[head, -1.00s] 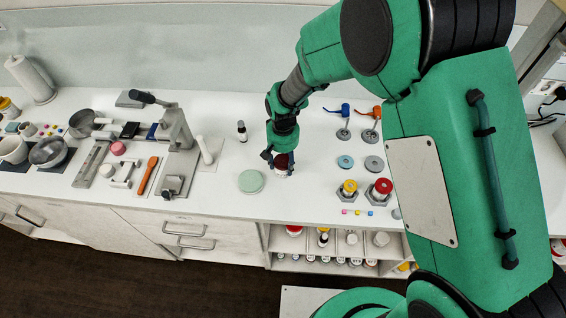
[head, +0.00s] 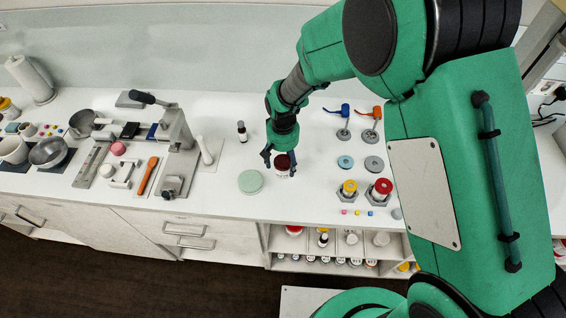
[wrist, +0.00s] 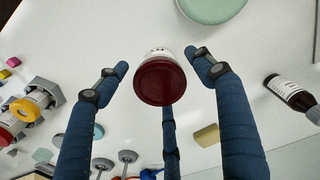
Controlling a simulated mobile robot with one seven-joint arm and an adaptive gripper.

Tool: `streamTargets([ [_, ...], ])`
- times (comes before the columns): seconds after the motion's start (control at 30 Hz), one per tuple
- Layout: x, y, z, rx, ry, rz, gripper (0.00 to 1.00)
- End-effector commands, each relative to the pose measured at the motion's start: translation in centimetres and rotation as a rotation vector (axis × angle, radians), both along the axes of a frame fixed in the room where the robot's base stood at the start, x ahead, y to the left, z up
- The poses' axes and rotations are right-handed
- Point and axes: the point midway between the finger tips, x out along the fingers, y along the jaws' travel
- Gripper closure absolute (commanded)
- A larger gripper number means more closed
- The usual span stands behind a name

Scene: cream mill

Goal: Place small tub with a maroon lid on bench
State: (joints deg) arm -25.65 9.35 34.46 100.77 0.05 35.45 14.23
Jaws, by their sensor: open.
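The small tub with a maroon lid (head: 282,163) stands upright on the white bench (head: 225,217). It also shows in the wrist view (wrist: 160,82), lid towards the camera, with a strip of its white side visible. My gripper (head: 280,160) is directly above and around the tub. In the wrist view my gripper (wrist: 160,70) has its blue fingers spread, with clear gaps on both sides of the tub. The fingers do not appear to touch it.
A pale green disc (head: 251,181) lies left of the tub, and a dark bottle (head: 242,131) stands behind it. Red-lidded and yellow-lidded jars (head: 381,188) sit in holders to the right. A press (head: 175,130) stands further left. The bench front between disc and jars is clear.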

Motion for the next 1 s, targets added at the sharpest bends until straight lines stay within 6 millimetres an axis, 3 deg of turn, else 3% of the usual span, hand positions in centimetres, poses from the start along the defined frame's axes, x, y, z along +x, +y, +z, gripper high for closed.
streamTargets([
  [0.6, 0.1, 0.0, 9.3, 0.002, -0.003, 0.0, 0.32],
  [0.8, 0.0, 0.0, 10.9, 0.0, 0.0, 0.0, 0.32],
  [1.0, 0.0, 0.0, 11.4, 0.0, 0.001, 0.0, 0.32],
])
